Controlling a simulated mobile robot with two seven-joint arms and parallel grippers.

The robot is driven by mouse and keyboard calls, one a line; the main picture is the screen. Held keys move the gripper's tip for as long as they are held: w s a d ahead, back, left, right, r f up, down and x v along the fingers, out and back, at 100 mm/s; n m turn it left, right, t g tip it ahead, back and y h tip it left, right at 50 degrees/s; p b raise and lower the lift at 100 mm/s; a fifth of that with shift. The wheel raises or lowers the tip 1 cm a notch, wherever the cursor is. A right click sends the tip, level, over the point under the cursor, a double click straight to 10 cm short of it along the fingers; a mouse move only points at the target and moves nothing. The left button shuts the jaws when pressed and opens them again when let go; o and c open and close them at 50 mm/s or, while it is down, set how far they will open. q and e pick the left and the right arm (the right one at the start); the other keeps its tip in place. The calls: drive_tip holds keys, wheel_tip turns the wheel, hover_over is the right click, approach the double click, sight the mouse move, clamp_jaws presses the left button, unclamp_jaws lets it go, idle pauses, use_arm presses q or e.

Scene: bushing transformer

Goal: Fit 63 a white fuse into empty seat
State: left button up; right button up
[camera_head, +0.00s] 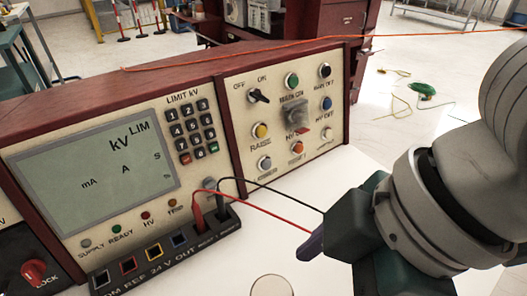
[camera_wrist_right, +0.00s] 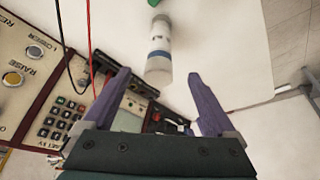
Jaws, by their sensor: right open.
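A white cylinder with a blue band (camera_wrist_right: 158,52), perhaps the fuse, shows ahead of my right gripper in the right wrist view; no rating can be read on it. My right gripper (camera_wrist_right: 158,76) is open, its two purple fingers apart. The cylinder lies beyond the fingertips, apart from them as far as I can tell. In the head view the right gripper (camera_head: 312,244) hangs in front of the panel, at the right. A pale round top (camera_head: 271,286) at the bottom edge may be the same cylinder. I cannot make out an empty seat. My left gripper is not in view.
The test panel (camera_head: 230,85) with screen, keypad and buttons fills the left and middle. Red (camera_head: 262,208) and black leads run from its socket strip (camera_head: 165,250) towards my right gripper. The white tabletop (camera_head: 340,170) is bare right of the panel. An orange cable lies along the panel's top.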

drive_tip(key=b+x, duration=0.1)
drive_tip(key=x, duration=0.7)
drive_tip(key=shift+a+f+b, duration=0.3)
drive_tip(key=shift+w, duration=0.1)
clamp_jaws()
idle(0.3)
